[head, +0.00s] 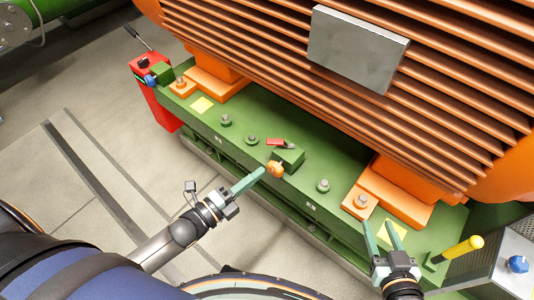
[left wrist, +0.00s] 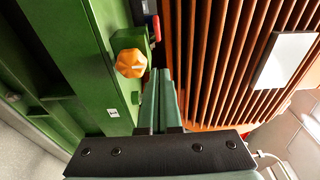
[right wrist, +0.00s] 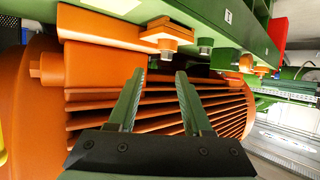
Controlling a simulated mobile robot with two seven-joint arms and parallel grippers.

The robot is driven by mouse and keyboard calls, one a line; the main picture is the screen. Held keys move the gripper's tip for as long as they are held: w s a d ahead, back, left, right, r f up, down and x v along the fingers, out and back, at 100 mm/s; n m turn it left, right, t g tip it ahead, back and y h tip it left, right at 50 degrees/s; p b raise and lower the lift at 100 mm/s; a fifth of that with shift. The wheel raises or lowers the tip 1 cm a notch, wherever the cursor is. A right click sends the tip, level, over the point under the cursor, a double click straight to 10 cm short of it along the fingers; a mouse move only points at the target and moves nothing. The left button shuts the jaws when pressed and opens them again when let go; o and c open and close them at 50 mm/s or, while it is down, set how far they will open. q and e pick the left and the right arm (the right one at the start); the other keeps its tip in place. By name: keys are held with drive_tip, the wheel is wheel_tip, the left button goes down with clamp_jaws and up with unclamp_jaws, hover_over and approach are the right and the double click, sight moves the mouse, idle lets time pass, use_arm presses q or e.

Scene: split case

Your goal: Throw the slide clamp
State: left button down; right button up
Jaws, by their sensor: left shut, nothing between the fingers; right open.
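A green block (head: 289,158) stands on the green base rail, with an orange faceted knob (head: 275,169) on its front and a red handle (head: 279,142) behind it. I cannot tell for certain which fitting is the slide clamp. My left gripper (head: 262,171) is shut and empty, its tips close beside the knob. In the left wrist view the knob (left wrist: 131,63) is left of the shut fingers (left wrist: 160,74); contact is not clear. My right gripper (head: 378,226) is open and empty near the rail's right end. Its spread fingers also show in the right wrist view (right wrist: 160,74).
A large orange finned motor (head: 340,90) rises behind the rail. Bolts and orange feet (head: 390,195) stand along the rail. A red box with a black lever (head: 155,95) is at the left end, a yellow handle (head: 463,247) at the right. The floor in front is open.

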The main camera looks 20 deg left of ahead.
sight(279, 145)
use_arm(q)
drive_tip(key=w, duration=0.5)
drive_tip(key=w+b, duration=0.1)
drive_tip(key=w, duration=0.1)
drive_tip(key=shift+w+d, duration=0.25)
drive_tip(key=shift+d, duration=0.1)
use_arm(e)
wheel_tip(279, 145, up, 8)
drive_tip(key=w+n+t+y, duration=0.1)
drive_tip(key=w+t, duration=0.1)
drive_tip(key=t, duration=0.2)
drive_tip(key=shift+w+r, duration=0.2)
drive_tip(key=shift+w, duration=0.15)
use_arm(q)
drive_tip(key=shift+a, duration=0.1)
